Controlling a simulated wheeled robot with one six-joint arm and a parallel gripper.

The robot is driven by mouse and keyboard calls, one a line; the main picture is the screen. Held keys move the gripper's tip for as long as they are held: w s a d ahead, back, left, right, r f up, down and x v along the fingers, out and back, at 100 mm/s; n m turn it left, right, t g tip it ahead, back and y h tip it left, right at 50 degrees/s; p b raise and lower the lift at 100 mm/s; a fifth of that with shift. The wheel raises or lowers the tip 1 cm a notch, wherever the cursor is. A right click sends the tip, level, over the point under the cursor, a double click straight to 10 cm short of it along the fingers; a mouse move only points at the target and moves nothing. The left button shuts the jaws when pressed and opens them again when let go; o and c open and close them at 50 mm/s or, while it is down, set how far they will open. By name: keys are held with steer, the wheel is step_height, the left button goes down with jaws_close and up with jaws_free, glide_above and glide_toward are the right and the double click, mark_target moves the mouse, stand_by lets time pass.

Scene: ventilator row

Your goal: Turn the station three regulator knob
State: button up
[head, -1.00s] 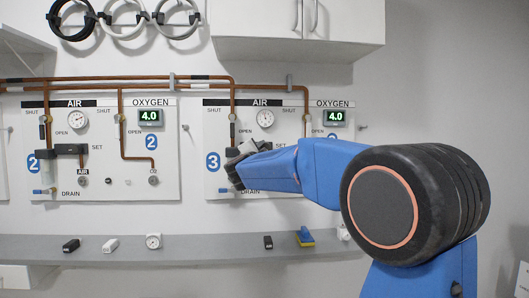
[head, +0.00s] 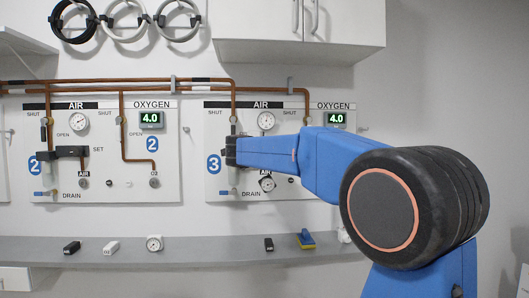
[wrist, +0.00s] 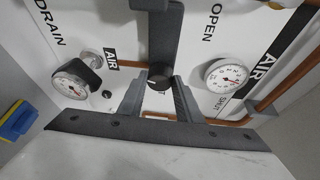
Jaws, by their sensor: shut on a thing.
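The station three panel (head: 212,185) is on the wall, marked with a blue 3, in the middle of the head view. My gripper (wrist: 159,88) is in front of it. In the wrist view its two grey fingers are closed on the sides of a dark round regulator knob (wrist: 158,76). The knob's face shows between the fingertips. A dark grey regulator body (wrist: 166,38) runs up from the knob in that view. In the head view my arm and gripper (head: 232,151) hide the knob and most of the regulator.
Dial gauges sit on both sides of the knob in the wrist view, one left (wrist: 75,82) and one right (wrist: 227,77). Copper pipes (head: 232,100) run above the panel. A grey shelf (head: 205,247) below carries small items, including a blue and yellow one (head: 305,239).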

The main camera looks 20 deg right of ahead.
steer(key=shift+d+f, duration=0.1)
stand_by(0.3)
steer(key=o, duration=1)
steer(key=shift+o, duration=0.2)
steer(key=v, duration=1.7)
steer(key=shift+a, duration=0.2)
steer(key=shift+s, duration=0.1)
